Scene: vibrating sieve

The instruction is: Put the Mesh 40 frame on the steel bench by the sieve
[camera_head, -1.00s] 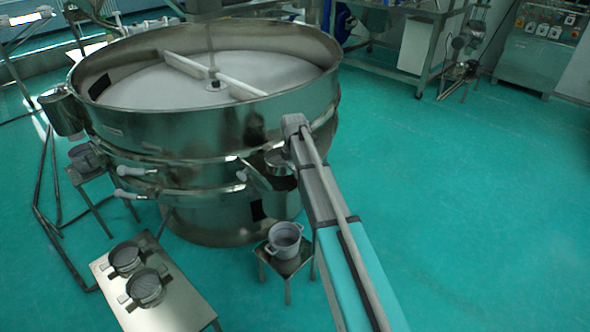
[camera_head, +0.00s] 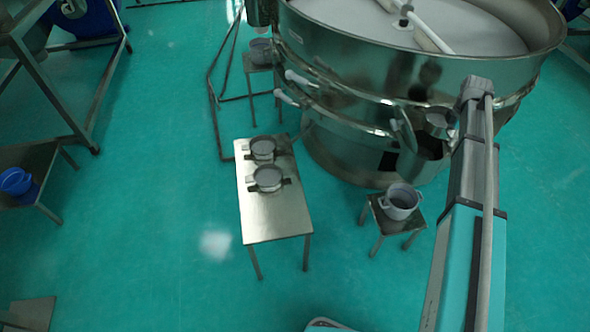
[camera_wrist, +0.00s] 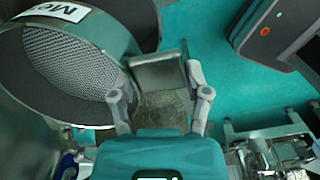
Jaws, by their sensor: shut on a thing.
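A round metal frame (camera_wrist: 120,42) with grey mesh fills the upper left of the wrist view. Its white label (camera_wrist: 58,11) is cut off after the first letters, so the mesh number cannot be read. My gripper (camera_wrist: 160,92) is shut on the frame's flat handle tab, one finger on each side. My gripper is not visible in the head view. The steel bench (camera_head: 275,222) stands left of the big sieve (camera_head: 400,70).
A pot (camera_head: 401,200) sits on a small stool (camera_head: 385,222) right of the bench. Another pot (camera_head: 262,50) stands on a stool behind it. A blue bucket (camera_head: 17,182) is on a stand at far left. Open green floor lies left of the bench.

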